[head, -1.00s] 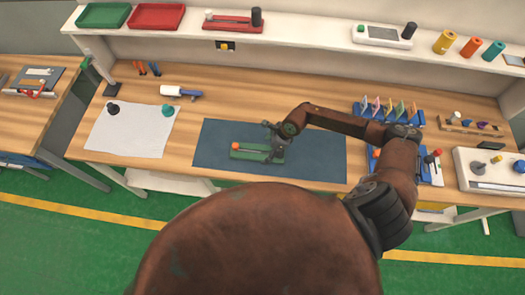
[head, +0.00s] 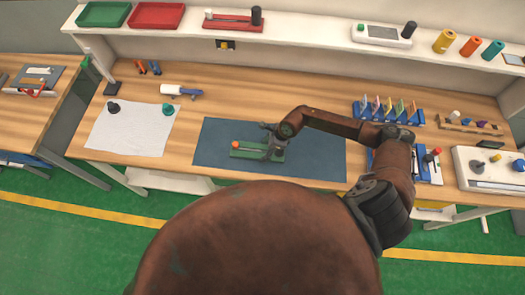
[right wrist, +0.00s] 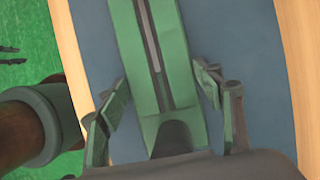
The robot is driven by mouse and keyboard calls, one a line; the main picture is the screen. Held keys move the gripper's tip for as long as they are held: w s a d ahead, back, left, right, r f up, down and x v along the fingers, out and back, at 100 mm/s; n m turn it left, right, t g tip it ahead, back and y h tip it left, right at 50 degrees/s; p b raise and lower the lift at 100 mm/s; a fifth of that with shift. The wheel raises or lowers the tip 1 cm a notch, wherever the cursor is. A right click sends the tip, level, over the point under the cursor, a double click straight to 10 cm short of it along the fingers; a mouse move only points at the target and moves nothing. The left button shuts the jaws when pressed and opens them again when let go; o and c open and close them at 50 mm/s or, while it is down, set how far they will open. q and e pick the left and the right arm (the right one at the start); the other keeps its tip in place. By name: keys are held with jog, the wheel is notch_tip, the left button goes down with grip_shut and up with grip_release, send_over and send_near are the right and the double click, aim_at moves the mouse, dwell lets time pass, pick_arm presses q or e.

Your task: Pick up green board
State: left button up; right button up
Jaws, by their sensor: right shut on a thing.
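The green board (head: 243,153) lies on the dark blue mat (head: 320,165) in the middle of the workbench. It has an orange knob at its left end and a pale slot along its length. My right gripper (head: 272,152) is at the board's right part. In the right wrist view, its two fingers (right wrist: 160,95) straddle the green board (right wrist: 180,95) across its width, and it is shut on the board. The dark block at the board's near end is partly hidden by the gripper. My left gripper is not in view.
A white sheet (head: 135,138) with a black and a green knob lies left of the mat. A blue rack with coloured cards (head: 390,112) stands right of it. A shelf (head: 310,35) with trays runs along the back. The mat's left part is clear.

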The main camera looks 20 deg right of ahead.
jog(key=shift+w, duration=0.1)
jog(key=c, duration=0.6)
jog(key=shift+c, duration=0.2)
jog(key=shift+r, duration=0.15)
